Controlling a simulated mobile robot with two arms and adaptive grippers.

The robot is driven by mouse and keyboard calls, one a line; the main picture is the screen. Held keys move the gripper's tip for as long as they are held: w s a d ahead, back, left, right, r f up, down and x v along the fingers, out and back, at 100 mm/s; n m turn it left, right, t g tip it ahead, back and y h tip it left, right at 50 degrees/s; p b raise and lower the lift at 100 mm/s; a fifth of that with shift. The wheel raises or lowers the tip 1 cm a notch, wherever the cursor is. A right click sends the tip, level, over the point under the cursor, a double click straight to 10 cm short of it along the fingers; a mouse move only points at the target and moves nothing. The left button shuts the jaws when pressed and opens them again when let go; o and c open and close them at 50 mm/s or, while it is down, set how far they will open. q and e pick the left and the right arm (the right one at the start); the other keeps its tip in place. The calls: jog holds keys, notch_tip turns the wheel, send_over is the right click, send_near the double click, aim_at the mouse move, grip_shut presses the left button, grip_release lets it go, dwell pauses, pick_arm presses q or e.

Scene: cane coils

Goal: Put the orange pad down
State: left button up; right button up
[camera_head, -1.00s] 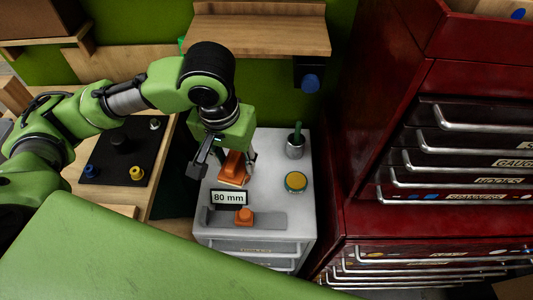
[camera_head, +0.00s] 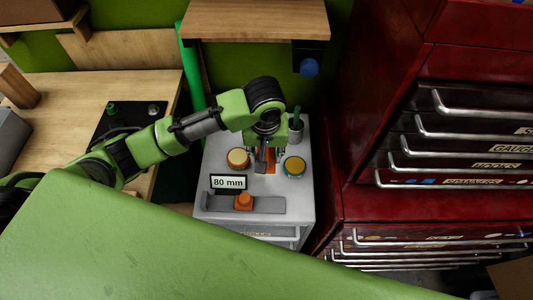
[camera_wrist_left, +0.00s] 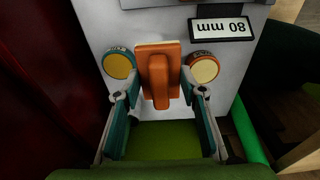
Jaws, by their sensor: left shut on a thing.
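The orange pad (camera_wrist_left: 158,75) is between the fingers of my left gripper (camera_wrist_left: 158,88) in the left wrist view. My left gripper is shut on it. In the head view the gripper (camera_head: 265,160) points down over the grey cabinet top (camera_head: 300,210), and only a part of the pad (camera_head: 270,165) shows under it. The pad is between two round yellow-topped discs, one with a green rim (camera_head: 294,166) and one with an orange-brown rim (camera_head: 238,159). I cannot tell whether the pad touches the top. My right gripper is not in view.
A sign reading 80 mm (camera_head: 228,182) stands by a grey bar (camera_head: 270,204) with an orange block (camera_head: 244,201) at the front. A grey cup (camera_head: 296,135) is behind the discs. Red drawer cabinets (camera_head: 365,190) rise on the right. A wooden shelf (camera_head: 255,20) overhangs the back.

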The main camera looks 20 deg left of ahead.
pick_arm(q)
jog(key=w+f, duration=0.2)
jog(key=w+a+f, duration=0.1)
jog(key=w+f, duration=0.3)
jog(key=shift+a+f, duration=0.25)
jog(key=shift+a, duration=0.05)
jog(key=shift+s+f, duration=0.1)
jog(key=shift+f, duration=1.35)
jog(key=shift+f, duration=0.1)
jog(key=o, duration=1.2)
jog(key=shift+o, duration=0.2)
notch_tip(320, 180, up, 12)
jog(key=s, duration=0.1)
jog(key=shift+s+d, duration=0.25)
